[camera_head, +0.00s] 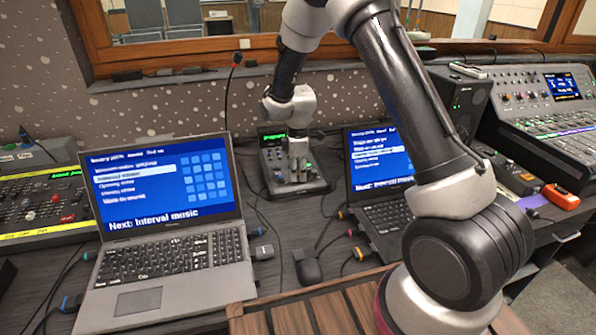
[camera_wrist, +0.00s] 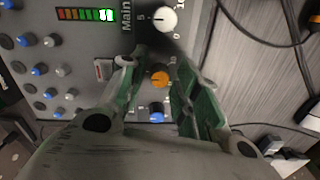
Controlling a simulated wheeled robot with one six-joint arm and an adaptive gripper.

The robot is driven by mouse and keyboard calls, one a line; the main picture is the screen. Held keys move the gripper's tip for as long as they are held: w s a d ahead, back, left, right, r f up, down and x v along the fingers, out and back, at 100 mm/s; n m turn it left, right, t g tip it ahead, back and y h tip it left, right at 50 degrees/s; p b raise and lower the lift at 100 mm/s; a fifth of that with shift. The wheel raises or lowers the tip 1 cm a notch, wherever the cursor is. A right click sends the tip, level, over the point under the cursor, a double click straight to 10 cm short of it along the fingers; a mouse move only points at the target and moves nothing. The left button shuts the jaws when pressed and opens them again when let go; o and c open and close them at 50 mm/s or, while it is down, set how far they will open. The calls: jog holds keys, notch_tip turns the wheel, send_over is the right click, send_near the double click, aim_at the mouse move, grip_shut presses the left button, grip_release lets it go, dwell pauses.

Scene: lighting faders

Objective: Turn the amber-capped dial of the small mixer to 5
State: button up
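The small mixer (camera_head: 308,183) stands on the desk between two laptops, with a lit green display at its back. In the wrist view its panel (camera_wrist: 75,40) fills the upper left. The amber-capped dial (camera_wrist: 160,79) shows between the fingers of my gripper (camera_wrist: 157,82), with a gap on both sides. A white dial (camera_wrist: 162,18) labelled Main sits above it, and a blue-capped dial (camera_wrist: 156,113) below it. My gripper is open and points down over the mixer; it also shows in the head view (camera_head: 298,150). The amber dial's setting is not readable.
Several blue and white knobs (camera_wrist: 40,69) fill the panel's left side. A laptop (camera_head: 165,215) stands left of the mixer and another laptop (camera_head: 375,175) right of it. A thin microphone (camera_head: 235,62) rises behind. Cables lie on the desk in front.

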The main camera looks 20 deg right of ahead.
aim_at(298, 175)
grip_shut()
jog(key=shift+m, duration=0.3)
jog(key=shift+o, duration=2)
grip_release()
notch_tip(298, 175, up, 12)
jog(key=shift+s, duration=0.3)
